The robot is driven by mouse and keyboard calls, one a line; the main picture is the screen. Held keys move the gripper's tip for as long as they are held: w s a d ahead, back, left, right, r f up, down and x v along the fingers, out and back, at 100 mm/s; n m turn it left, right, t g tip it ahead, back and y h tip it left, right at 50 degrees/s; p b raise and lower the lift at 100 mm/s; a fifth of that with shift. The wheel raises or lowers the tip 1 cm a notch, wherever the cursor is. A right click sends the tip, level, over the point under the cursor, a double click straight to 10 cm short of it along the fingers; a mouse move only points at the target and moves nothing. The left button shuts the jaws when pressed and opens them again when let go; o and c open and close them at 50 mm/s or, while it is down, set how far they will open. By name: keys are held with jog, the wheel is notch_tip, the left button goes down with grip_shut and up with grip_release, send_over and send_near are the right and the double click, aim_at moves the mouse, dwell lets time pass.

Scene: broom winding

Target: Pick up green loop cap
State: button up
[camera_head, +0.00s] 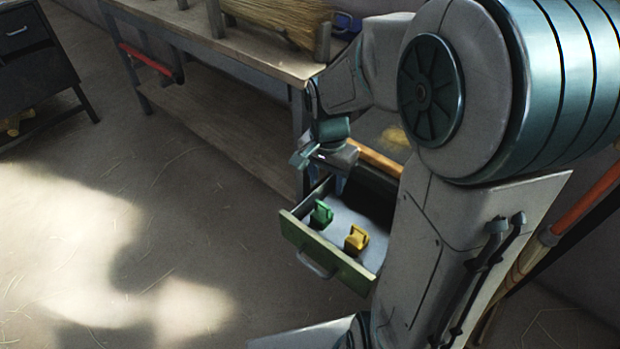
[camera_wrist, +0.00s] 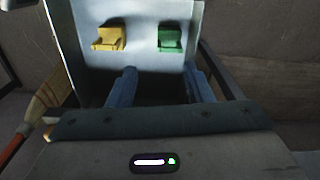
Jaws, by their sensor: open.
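The green loop cap (camera_head: 321,213) lies in the open drawer (camera_head: 326,251), toward its left side in the head view. It also shows in the wrist view (camera_wrist: 170,40), at upper right, beyond my right finger. A yellow cap (camera_head: 356,239) lies in the same drawer, to the right of the green one in the head view; it is at upper left in the wrist view (camera_wrist: 109,36). My gripper (camera_wrist: 158,84) is open with nothing between its fingers.
The drawer's walls and front handle (camera_head: 318,265) surround the caps. A workbench (camera_head: 255,55) with a bundle of bristles (camera_head: 275,20) stands behind. A red-handled broom (camera_head: 580,205) leans at the right. The floor (camera_head: 170,230) left of the drawer is clear.

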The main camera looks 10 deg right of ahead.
jog(key=shift+w+f+m, duration=0.8)
jog(key=shift+f, duration=0.05)
jog(key=b, duration=0.3)
send_over(322, 214)
notch_tip(322, 214, down, 8)
jog(key=shift+s+f, duration=0.15)
jog(key=shift+f, duration=0.05)
notch_tip(322, 214, down, 5)
jog(key=b, duration=0.2)
jog(key=shift+f+b, duration=0.15)
jog(key=shift+b, duration=0.15)
jog(key=c, duration=0.6)
